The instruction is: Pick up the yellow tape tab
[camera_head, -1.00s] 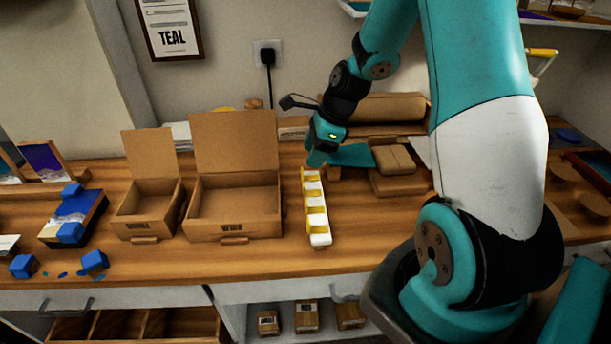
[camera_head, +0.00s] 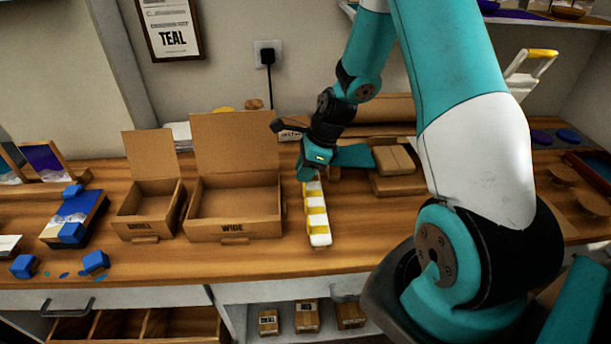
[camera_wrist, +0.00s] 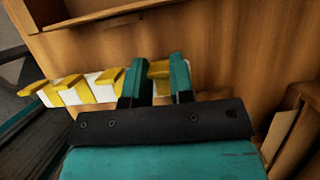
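A white strip holder (camera_head: 319,239) with several yellow tape tabs (camera_head: 316,209) lies on the wooden bench, running away from me. It also shows in the wrist view, with tabs (camera_wrist: 108,82) along its left part. My gripper (camera_head: 306,177) is low over the far end of the strip. In the wrist view, the two teal fingers (camera_wrist: 160,72) are apart, with one yellow tape tab (camera_wrist: 159,69) showing in the gap between them. The fingers partly cover this tab and the strip. I cannot tell whether they touch the tab.
Two open cardboard boxes, a small one (camera_head: 148,226) and a wide one (camera_head: 226,229), stand left of the strip. Cardboard packages (camera_head: 396,184) lie to its right. A blue-topped block (camera_head: 72,225) and blue pieces (camera_head: 95,261) are at far left. Bench in front of the boxes is clear.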

